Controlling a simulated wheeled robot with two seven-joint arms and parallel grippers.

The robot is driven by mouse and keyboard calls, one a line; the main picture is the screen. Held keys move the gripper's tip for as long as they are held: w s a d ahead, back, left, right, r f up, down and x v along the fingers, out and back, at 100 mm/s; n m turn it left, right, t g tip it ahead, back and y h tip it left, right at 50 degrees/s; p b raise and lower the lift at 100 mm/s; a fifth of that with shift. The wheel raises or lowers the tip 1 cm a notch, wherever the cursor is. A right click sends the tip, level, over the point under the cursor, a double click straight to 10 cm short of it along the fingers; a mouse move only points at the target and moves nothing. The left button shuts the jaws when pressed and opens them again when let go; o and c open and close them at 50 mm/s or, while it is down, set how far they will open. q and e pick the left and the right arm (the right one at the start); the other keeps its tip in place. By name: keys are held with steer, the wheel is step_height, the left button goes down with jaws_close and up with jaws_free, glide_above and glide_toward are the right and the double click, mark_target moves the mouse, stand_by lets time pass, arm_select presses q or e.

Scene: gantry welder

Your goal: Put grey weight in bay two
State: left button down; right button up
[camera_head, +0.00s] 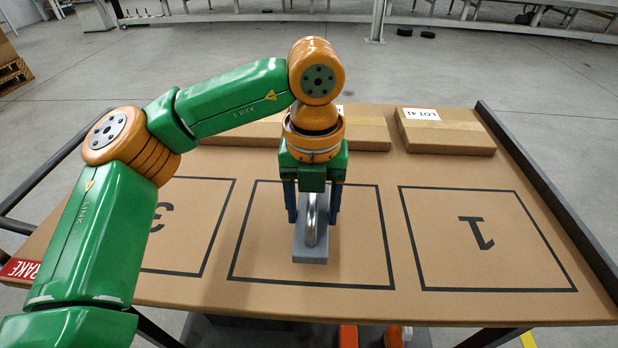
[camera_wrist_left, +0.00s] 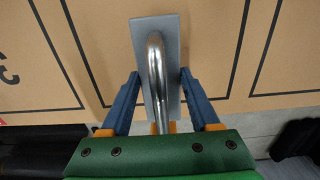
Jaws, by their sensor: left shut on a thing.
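The grey weight (camera_head: 310,250) is a flat grey block with a shiny metal loop handle. It is over the middle outlined bay (camera_head: 362,245), between the bays marked 1 (camera_head: 483,234) and 3 (camera_head: 165,217). The middle bay's number is hidden. My left gripper (camera_head: 313,205) points down with its blue fingers on either side of the handle, shut on the weight. The weight (camera_wrist_left: 170,75) also shows between the fingers (camera_wrist_left: 160,92) in the left wrist view. I cannot tell whether its base touches the board. My right gripper is out of view.
The brown table top (camera_head: 395,308) has dark side rails (camera_head: 540,180). Low cardboard boxes stand along the back edge, one labelled LOT (camera_head: 445,135) at the right. Bay 1 is empty. My left arm covers part of bay 3. A red label (camera_head: 20,268) is at the left edge.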

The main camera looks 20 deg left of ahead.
mark_target(313, 197)
arm_select(q)
steer(key=f, duration=0.3)
steer(key=shift+s+d+f, duration=0.15)
steer(key=shift+s, duration=0.15)
steer(key=shift+f, duration=0.25)
steer(key=shift+c, duration=0.6)
jaws_free()
steer(key=shift+r, duration=0.2)
step_height(313, 197, up, 12)
steer(key=shift+f+p, duration=0.1)
steer(key=shift+p, duration=0.65)
